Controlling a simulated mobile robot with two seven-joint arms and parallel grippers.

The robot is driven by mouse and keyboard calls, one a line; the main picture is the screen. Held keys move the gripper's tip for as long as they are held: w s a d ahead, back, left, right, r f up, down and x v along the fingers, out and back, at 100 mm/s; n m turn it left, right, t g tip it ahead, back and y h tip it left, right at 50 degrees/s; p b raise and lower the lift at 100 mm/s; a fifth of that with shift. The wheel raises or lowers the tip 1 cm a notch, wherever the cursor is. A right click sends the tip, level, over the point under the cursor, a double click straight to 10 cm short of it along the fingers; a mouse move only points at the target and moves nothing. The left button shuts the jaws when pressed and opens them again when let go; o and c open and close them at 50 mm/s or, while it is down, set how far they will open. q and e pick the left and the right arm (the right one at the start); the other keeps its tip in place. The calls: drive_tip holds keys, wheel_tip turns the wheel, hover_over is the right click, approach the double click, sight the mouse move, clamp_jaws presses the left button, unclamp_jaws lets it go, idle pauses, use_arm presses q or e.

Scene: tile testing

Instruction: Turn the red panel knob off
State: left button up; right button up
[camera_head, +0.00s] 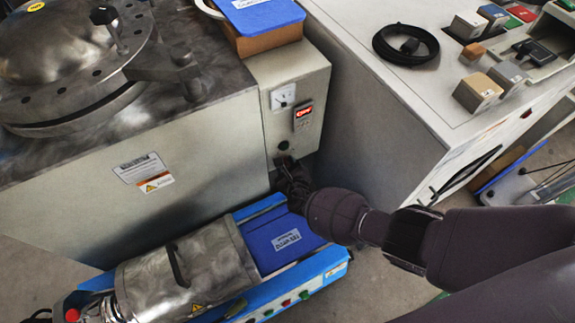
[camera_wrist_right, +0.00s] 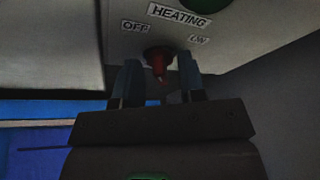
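The red knob (camera_wrist_right: 158,62) sits on the pale panel in the right wrist view, below a "HEATING" label (camera_wrist_right: 179,15). An "OFF" label (camera_wrist_right: 135,26) is at its upper left and an "ON" label (camera_wrist_right: 199,40) at its upper right. I cannot tell which label it points to. My right gripper (camera_wrist_right: 161,82) is open, with one finger on each side of the knob and a visible gap to both. In the head view my right gripper (camera_head: 287,166) is at the lower panel face and hides the knob. My left gripper is not in view.
The panel box (camera_head: 290,75) carries a gauge (camera_head: 283,96) and a red display (camera_head: 303,113). A metal-lidded machine (camera_head: 70,60) stands left, a white cabinet (camera_head: 380,120) right. A blue-framed device with a metal cylinder (camera_head: 190,270) lies below the arm.

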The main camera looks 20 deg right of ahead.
drive_tip(key=shift+s+r+p, duration=0.3)
drive_tip(key=shift+r, duration=0.05)
use_arm(q)
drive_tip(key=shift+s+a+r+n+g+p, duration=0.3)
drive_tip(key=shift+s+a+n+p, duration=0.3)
drive_tip(key=shift+p, duration=1.45)
use_arm(e)
drive_tip(key=v, duration=1)
drive_tip(key=shift+f, duration=0.25)
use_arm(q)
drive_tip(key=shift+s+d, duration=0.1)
